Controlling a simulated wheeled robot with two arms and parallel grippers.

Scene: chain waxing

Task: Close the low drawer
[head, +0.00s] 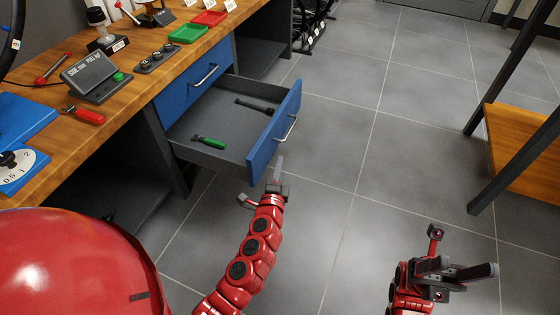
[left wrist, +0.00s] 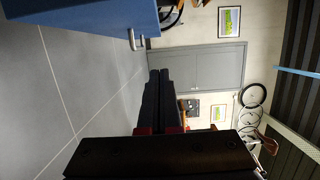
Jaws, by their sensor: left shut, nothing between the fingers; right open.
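The low drawer stands pulled out from the bench, its blue front (head: 262,146) facing right with a silver handle (head: 291,128). Inside it lie a green-handled tool (head: 208,142) and a dark tool (head: 256,106). My left gripper (head: 279,162) is shut and empty, close to the near end of the drawer front; I cannot tell whether it touches. In the left wrist view, the left fingers (left wrist: 160,85) are together, with the blue drawer front (left wrist: 80,22) and handle (left wrist: 135,40) at upper left. My right gripper (head: 462,269) is open and empty at lower right, away from the drawer.
An upper blue drawer (head: 178,98) is shut above the open one. The wooden bench top (head: 135,85) holds a green tray (head: 188,33), a red tray (head: 208,18) and several tools. Grey floor (head: 345,130) is clear right of the drawer. A dark-legged wooden table (head: 520,145) stands at right.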

